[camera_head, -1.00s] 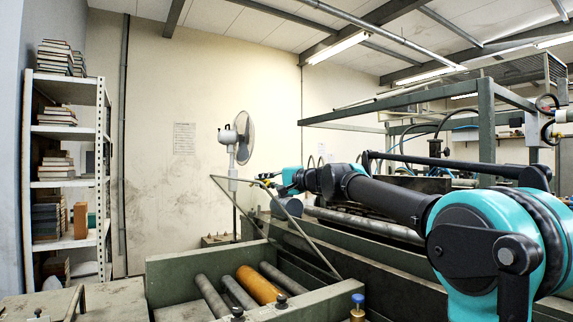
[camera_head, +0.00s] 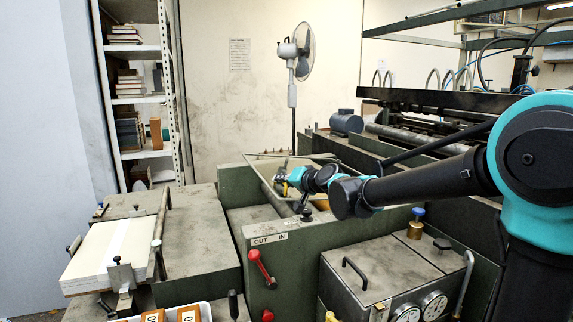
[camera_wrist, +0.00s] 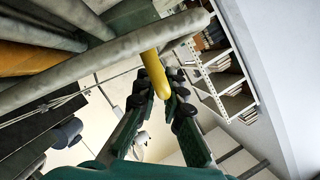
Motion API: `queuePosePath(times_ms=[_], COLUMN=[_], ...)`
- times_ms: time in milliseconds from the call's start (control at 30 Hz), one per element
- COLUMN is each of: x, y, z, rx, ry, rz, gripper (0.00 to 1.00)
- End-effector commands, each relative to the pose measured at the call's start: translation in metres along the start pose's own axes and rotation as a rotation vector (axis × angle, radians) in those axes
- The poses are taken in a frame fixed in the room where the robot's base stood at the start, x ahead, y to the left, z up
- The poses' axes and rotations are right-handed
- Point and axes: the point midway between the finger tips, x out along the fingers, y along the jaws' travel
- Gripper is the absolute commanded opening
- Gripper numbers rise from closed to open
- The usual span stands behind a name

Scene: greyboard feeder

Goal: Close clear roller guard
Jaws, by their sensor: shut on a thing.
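The clear roller guard shows as a thin grey frame (camera_head: 292,155) over the roller bed in the head view; its clear panel is hard to make out. It stands tilted, not flat. A yellow handle (camera_wrist: 154,72) sticks out from a thick grey bar (camera_wrist: 110,55) in the wrist view. My gripper (camera_wrist: 164,90) has its two fingers on either side of this handle and is shut on it. In the head view my gripper (camera_head: 282,187) is small, at the guard's frame, and the handle is mostly hidden by the wrist.
An orange roller (camera_wrist: 30,57) lies beside grey rollers under the bar. A red lever (camera_head: 261,268), a control box (camera_head: 385,265) with gauges and a blue-topped knob (camera_head: 417,213) stand in front. A paper stack (camera_head: 110,255) is at left. A fan (camera_head: 300,50) stands behind.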

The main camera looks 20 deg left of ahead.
Motion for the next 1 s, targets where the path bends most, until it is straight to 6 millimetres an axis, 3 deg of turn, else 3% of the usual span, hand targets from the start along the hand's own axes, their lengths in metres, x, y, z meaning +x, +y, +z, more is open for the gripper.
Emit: queuePosePath(times_ms=[200, 600, 633, 800, 1000], x=[0.006, 0.0068, 0.0068, 0.0066, 0.0064], y=[0.0081, 0.0094, 0.0094, 0.0094, 0.0094], z=[0.0123, 0.0137, 0.0136, 0.0137, 0.0138], rx=[-0.029, -0.033, -0.033, -0.033, -0.033], ry=[0.0, 0.001, 0.001, 0.001, 0.0], rz=[0.012, 0.014, 0.014, 0.014, 0.014], gripper=[0.0, 0.0, 0.1, 0.3, 0.3])
